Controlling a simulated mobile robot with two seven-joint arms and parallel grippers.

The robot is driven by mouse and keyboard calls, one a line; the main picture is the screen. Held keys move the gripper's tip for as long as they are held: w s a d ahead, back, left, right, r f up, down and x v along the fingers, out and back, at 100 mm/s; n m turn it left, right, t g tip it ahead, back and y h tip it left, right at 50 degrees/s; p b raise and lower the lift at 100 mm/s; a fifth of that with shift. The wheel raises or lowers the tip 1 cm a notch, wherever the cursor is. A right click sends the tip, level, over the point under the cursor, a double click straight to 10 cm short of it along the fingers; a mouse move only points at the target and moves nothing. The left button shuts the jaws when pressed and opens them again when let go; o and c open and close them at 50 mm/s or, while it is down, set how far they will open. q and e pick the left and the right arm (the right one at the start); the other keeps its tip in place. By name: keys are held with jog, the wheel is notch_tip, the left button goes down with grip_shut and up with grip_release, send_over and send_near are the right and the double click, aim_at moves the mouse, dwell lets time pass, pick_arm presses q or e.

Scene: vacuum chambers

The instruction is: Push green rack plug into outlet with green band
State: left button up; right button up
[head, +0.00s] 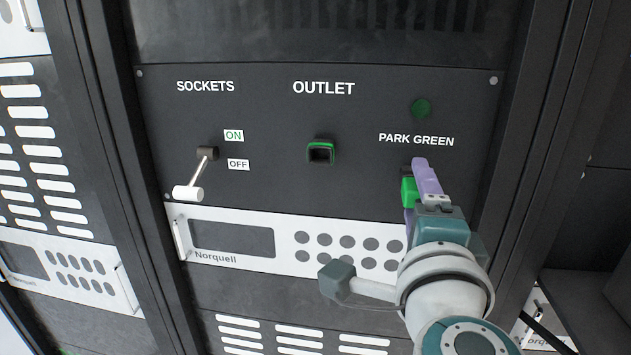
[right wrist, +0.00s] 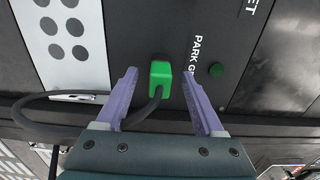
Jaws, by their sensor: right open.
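The green plug (head: 408,192) sits at the panel just below the PARK GREEN label. It shows in the right wrist view (right wrist: 160,73) with a black cord leaving it. My right gripper (head: 412,188) is open, its purple fingers on either side of the plug; in the wrist view (right wrist: 158,76) gaps show between the plug and both fingers. The outlet (head: 320,152), a dark opening with a green band round its rim, is empty, left of the plug under the OUTLET label. My left gripper is not in view.
A switch lever (head: 188,192) under SOCKETS hangs tilted down. A green round spot (head: 421,108) is above PARK GREEN. A white Norquell unit (head: 235,257) lies below the panel. The black cord (right wrist: 50,96) loops left in the wrist view. The panel between plug and outlet is clear.

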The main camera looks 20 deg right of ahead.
dwell(0.3)
grip_shut()
dwell(0.6)
jog(key=shift+s+a, duration=0.1)
dwell(0.9)
jog(key=shift+p+v, duration=0.45)
jog(key=shift+v, duration=2.4)
